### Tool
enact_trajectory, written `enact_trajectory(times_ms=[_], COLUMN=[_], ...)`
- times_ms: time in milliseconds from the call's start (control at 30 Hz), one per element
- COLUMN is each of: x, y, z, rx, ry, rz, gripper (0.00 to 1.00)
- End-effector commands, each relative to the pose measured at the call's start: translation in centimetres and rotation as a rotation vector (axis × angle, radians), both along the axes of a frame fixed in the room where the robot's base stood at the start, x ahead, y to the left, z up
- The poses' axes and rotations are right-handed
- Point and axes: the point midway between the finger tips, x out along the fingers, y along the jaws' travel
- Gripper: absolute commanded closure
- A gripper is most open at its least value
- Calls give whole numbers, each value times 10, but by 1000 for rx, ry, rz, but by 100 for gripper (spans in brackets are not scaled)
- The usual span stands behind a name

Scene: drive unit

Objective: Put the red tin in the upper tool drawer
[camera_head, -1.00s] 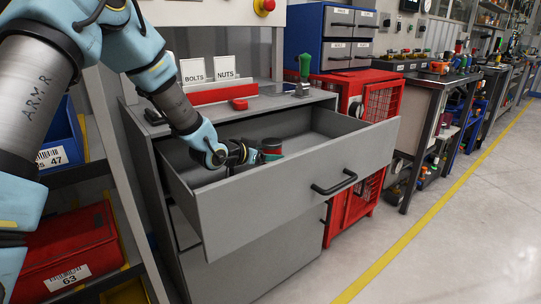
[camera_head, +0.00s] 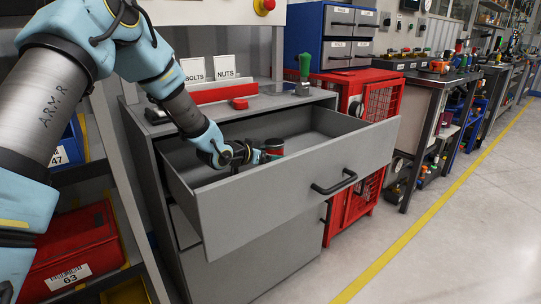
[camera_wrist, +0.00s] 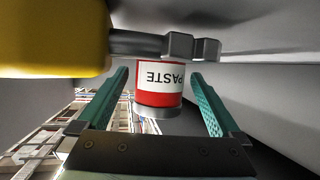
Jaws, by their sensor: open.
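The red tin (camera_head: 273,149) is inside the open upper drawer (camera_head: 300,186) of the grey cabinet. In the wrist view the red tin (camera_wrist: 158,85) has a white label reading PASTE, upside down there, and a grey end. My gripper (camera_head: 256,156) reaches down into the drawer from the left, right beside the tin. In the wrist view my gripper (camera_wrist: 162,85) is open, with one finger on each side of the tin and gaps showing at both sides. The tin's underside and the drawer floor below it are hidden in the head view.
A yellow tool with a dark shaft (camera_wrist: 60,38) lies close by in the wrist view. The drawer's front panel and handle (camera_head: 334,183) stand out from the cabinet.

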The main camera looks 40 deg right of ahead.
Motion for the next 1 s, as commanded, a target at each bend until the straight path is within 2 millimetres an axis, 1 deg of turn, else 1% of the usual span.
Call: enact_trajectory(times_ms=[167,267,367,600,700,833,1000], x=[0,-1,-3,-11,-14,-17,-19], y=[0,8,23,70,86,101,109], z=[3,6,12,32,39,45,48], rx=[0,1,1,0,0,0,0], ry=[0,0,-1,-2,-1,0,0], rz=[0,1,1,1,2,1,0], gripper=[0,0,0,0,0,0,0])
